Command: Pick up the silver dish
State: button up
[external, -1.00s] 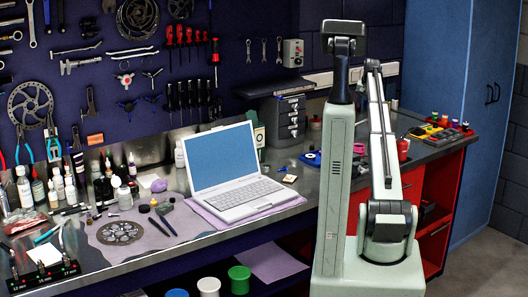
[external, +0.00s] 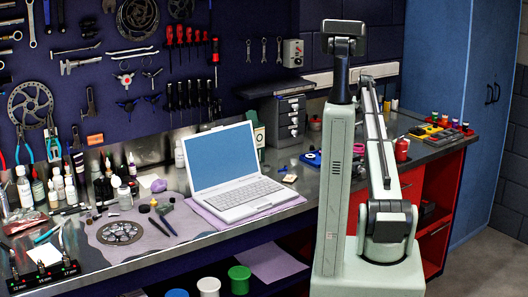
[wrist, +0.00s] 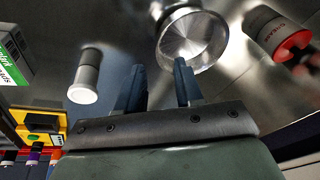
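The silver dish (wrist: 205,42) is a round, shiny metal bowl on the steel bench top, at the upper middle of the wrist view. My gripper (wrist: 160,82) is open, with its two dark fingers apart and nothing visible between them. In the picture the dish lies just beyond the fingertips and to the right of their midline, nearest the right finger. I cannot tell whether that finger touches it. In the external view the dish and my gripper are hidden behind my own arm and column.
A white-and-grey cylinder (wrist: 86,76) stands left of the fingers. A grey can with a red rim (wrist: 278,40) is right of the dish. A yellow box (wrist: 38,122) is at the far left. A red can (external: 402,150) and a laptop (external: 225,165) are on the bench.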

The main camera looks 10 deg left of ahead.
jog(key=shift+x, duration=2.35)
jog(key=shift+s+a, duration=0.1)
jog(key=shift+c, duration=0.5)
grip_shut()
